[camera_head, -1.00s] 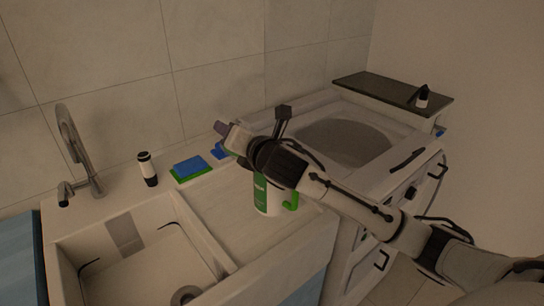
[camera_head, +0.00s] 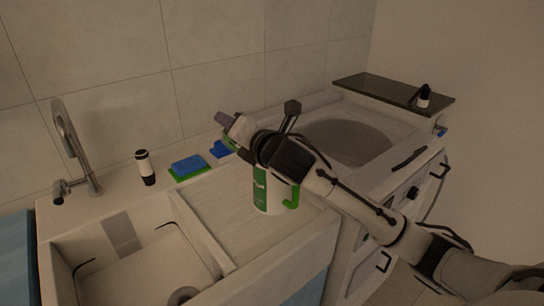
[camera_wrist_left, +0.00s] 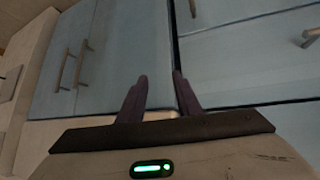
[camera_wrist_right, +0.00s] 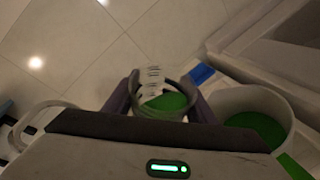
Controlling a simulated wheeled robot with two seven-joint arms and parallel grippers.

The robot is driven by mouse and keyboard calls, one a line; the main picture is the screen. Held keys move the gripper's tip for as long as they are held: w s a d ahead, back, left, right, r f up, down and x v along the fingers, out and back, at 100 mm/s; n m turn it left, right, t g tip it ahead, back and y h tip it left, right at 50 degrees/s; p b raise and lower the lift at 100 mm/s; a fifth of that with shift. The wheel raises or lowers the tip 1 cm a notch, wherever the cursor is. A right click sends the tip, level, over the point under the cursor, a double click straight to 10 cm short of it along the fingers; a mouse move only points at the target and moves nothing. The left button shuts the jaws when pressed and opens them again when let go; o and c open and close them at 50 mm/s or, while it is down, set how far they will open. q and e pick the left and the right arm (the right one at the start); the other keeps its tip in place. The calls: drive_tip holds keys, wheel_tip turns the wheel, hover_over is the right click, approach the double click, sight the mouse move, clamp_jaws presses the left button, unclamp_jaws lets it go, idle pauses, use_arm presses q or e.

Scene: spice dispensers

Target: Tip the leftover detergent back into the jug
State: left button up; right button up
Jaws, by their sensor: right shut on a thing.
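The jug (camera_head: 266,193) is white with a green label and green handle, standing upright on the counter. Its open top (camera_wrist_right: 250,99), with green detergent inside, shows at the right of the right wrist view. A small measuring cup (camera_wrist_right: 150,82) with scale marks and some green liquid sits between my right fingers (camera_wrist_right: 162,104). My right gripper (camera_head: 226,122) is shut on the cup, above and beside the jug. In the head view the cup is hard to make out. My left gripper (camera_wrist_left: 160,90) is open and empty, facing cabinet doors (camera_wrist_left: 125,50).
The sink (camera_head: 120,255) and tap (camera_head: 75,150) are on the left. A black-and-white bottle (camera_head: 146,168), a blue-green sponge (camera_head: 188,166) and another blue item (camera_head: 219,149) stand along the counter's back. A washer (camera_head: 345,140) with a dark shelf (camera_head: 385,90) stands right.

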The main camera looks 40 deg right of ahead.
drive_tip(key=shift+r+m+t+b, duration=0.35)
drive_tip(key=shift+m+b, duration=0.25)
drive_tip(key=shift+b, duration=1.1)
drive_tip(key=shift+r+b, duration=0.15)
drive_tip(key=shift+b, duration=0.4)
drive_tip(key=shift+d+r+m+b, duration=0.1)
drive_tip(key=shift+r+m+b, duration=0.05)
drive_tip(key=shift+m+b, duration=0.35)
drive_tip(key=shift+r+t+y+b, duration=0.15)
drive_tip(key=shift+t+y+b, duration=0.15)
drive_tip(key=shift+b, duration=0.4)
drive_tip(key=shift+r+m+b, duration=0.1)
drive_tip(key=shift+m+b, duration=0.3)
drive_tip(key=shift+b, duration=0.15)
